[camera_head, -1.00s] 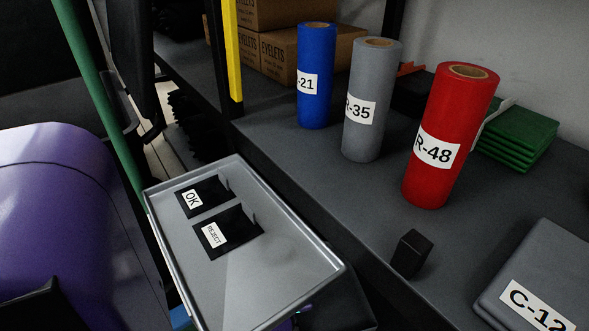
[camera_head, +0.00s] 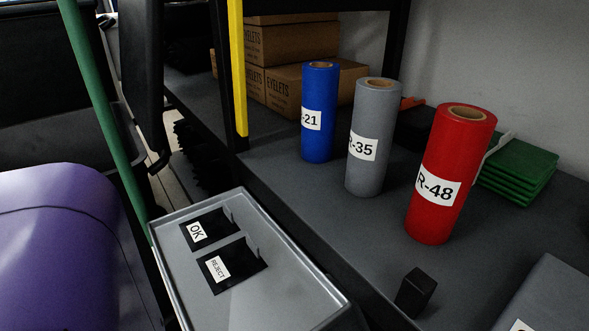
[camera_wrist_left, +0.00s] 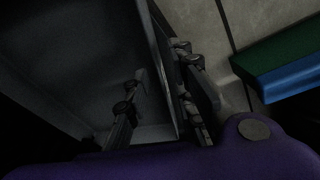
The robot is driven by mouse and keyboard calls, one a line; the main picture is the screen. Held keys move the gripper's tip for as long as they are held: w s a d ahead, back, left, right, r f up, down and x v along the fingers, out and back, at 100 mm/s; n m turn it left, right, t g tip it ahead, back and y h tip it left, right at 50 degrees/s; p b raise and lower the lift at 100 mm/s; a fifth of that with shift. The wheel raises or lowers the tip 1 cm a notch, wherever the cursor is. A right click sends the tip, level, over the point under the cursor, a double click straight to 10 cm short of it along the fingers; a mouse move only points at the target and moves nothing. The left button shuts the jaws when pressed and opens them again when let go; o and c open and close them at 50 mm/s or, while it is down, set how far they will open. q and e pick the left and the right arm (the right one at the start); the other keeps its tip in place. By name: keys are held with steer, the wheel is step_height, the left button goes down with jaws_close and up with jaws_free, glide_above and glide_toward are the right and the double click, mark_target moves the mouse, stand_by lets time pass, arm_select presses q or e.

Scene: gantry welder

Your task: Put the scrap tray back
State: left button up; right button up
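No label in view marks a scrap tray. A dark open container or panelled hollow (camera_wrist_left: 75,60) fills the left of the left wrist view, too dark to identify surely as the tray. My left gripper (camera_wrist_left: 172,88) shows there with its black fingers apart, one on each side of the container's thin wall. Contact with the wall is hard to make out. In the head view my left gripper is hidden, and only a purple part of my own arm shows at the left. My right gripper is in neither view.
A grey box (camera_head: 275,291) with OK and REJECT slots stands beside the dark shelf. On the shelf are blue (camera_head: 320,110), grey (camera_head: 370,150) and red (camera_head: 450,170) rolls, a small black block (camera_head: 415,292), green trays (camera_head: 518,170) and cartons (camera_head: 300,85). A green post (camera_head: 100,110) rises at left.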

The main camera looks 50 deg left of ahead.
arm_select(q)
steer(key=p+v, duration=0.5)
steer(key=v, duration=0.6)
steer(key=s+d+f+m+t, duration=0.2)
steer(key=s+m, duration=0.5)
steer(key=s, duration=1.1)
steer(key=s+d+r+m+t+h, duration=0.1)
steer(key=s+d+r+m, duration=0.2)
steer(key=s+d+r, duration=0.2)
steer(key=s+d+r+m+h, duration=0.1)
steer(key=s+d+r+m, duration=0.2)
steer(key=s, duration=0.8)
steer(key=d+r, duration=0.2)
steer(key=d, duration=0.1)
steer(key=shift+d+r+t+h, duration=0.15)
steer(key=shift+r+t+h, duration=0.15)
steer(key=shift+r+t, duration=0.1)
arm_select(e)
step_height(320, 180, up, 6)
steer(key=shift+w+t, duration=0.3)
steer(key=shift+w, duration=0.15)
arm_select(q)
steer(key=shift+f, duration=0.1)
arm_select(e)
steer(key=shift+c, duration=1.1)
arm_select(q)
steer(key=shift+s, duration=0.1)
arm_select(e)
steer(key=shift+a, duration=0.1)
